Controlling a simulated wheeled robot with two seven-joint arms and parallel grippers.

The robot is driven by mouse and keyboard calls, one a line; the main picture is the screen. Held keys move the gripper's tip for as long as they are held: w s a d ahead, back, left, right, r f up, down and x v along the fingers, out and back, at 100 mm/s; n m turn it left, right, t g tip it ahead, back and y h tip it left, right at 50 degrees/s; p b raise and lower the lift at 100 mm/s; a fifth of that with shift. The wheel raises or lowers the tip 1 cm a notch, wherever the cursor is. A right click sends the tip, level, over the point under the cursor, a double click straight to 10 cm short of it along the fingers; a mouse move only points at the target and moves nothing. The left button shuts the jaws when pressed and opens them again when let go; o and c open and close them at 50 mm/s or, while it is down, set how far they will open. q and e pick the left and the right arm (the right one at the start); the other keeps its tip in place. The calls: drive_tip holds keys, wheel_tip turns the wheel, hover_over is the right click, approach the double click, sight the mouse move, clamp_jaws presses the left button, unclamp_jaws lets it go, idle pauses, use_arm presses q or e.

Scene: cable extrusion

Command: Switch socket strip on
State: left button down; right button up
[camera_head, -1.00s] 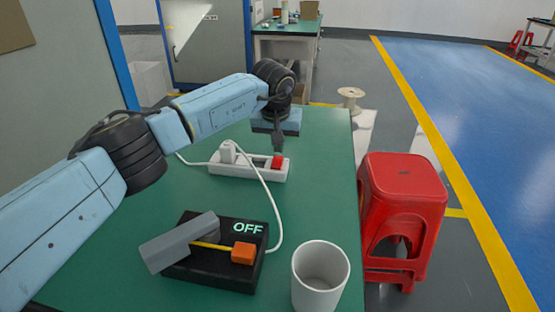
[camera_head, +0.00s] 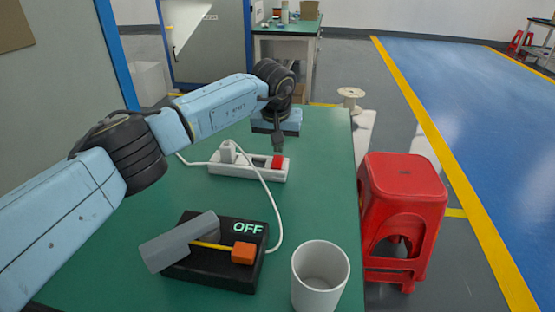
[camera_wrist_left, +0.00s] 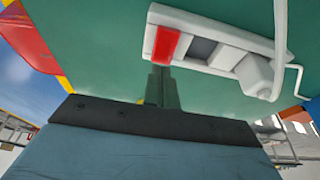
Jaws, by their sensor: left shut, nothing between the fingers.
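The white socket strip (camera_head: 238,174) lies on the green table, with a red switch (camera_head: 278,162) at its right end and a white plug (camera_head: 228,152) at its left end. My left gripper (camera_head: 278,149) is shut and empty, pointing down just above and behind the red switch. In the left wrist view the shut fingertips (camera_wrist_left: 161,72) appear right by the red switch (camera_wrist_left: 165,45); I cannot tell if they touch it. A black box (camera_head: 212,271) with a grey handle, an orange block and a lit "OFF" sign stands nearer. My right gripper is out of view.
A white cup (camera_head: 320,277) stands at the table's front right. A white cable (camera_head: 273,205) loops from the strip toward the black box. A red stool (camera_head: 403,205) stands right of the table.

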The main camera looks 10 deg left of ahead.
sight(278, 158)
use_arm(q)
drive_tip(key=shift+f+b, duration=0.4)
drive_tip(key=shift+f, duration=0.45)
idle(0.3)
drive_tip(key=shift+r+p, duration=2.75)
drive_tip(key=shift+r, duration=0.85)
